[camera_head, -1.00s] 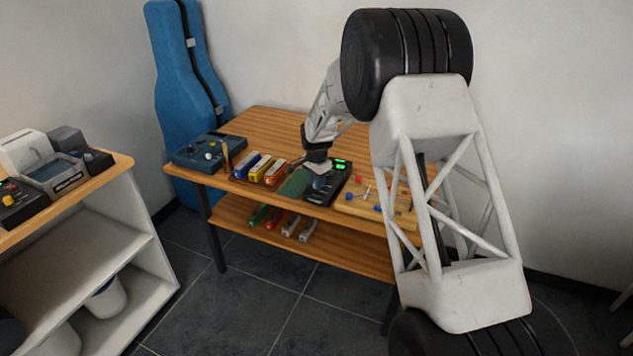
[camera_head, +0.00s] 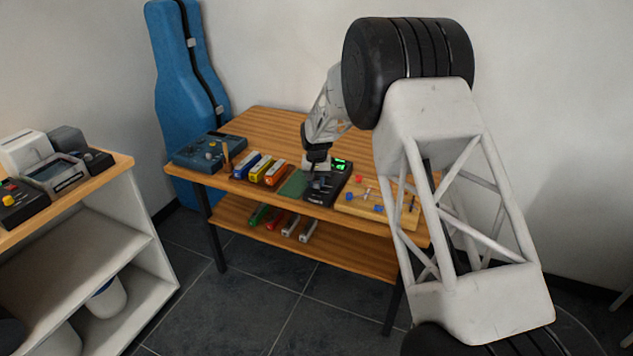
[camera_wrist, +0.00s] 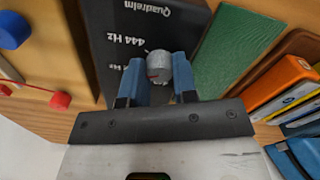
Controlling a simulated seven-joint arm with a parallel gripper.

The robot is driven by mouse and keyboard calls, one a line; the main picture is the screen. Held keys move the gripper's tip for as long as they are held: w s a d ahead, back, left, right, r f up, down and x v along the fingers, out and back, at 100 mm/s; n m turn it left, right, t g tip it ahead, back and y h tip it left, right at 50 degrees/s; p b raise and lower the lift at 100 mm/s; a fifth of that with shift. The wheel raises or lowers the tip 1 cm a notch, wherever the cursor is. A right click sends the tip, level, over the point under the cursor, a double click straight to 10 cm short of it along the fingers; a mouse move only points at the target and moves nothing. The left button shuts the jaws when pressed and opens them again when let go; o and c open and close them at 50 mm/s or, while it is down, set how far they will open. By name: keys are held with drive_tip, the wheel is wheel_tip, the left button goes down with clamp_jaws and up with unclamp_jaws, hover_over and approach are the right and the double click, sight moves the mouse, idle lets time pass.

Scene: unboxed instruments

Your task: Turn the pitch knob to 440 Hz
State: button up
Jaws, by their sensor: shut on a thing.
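The black tuner box (camera_head: 322,195) lies on the wooden table, with a lit green display at its back. In the wrist view its dark face (camera_wrist: 112,45) carries upside-down lettering, with "444 Hz" readable and another "Hz" label partly covered. The grey round pitch knob (camera_wrist: 159,66) stands on that face with a small red mark on it. My gripper (camera_wrist: 159,73) has its two blue fingers on either side of the knob, shut on it. In the head view my gripper (camera_head: 318,167) is over the box and the knob is hard to make out.
A green mat (camera_head: 293,185) lies beside the box. A wooden board (camera_head: 350,209) with red and blue knobs is on the right. Several coloured blocks (camera_head: 274,172) and a blue box (camera_head: 210,152) are on the left. The table's back is clear.

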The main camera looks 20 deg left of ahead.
sight(316, 182)
drive_tip(key=n, duration=0.3)
drive_tip(key=shift+f, duration=0.1)
drive_tip(key=n, duration=1)
drive_tip(key=shift+n, duration=0.4)
drive_tip(key=o, duration=0.9)
drive_tip(key=shift+r, duration=3.95)
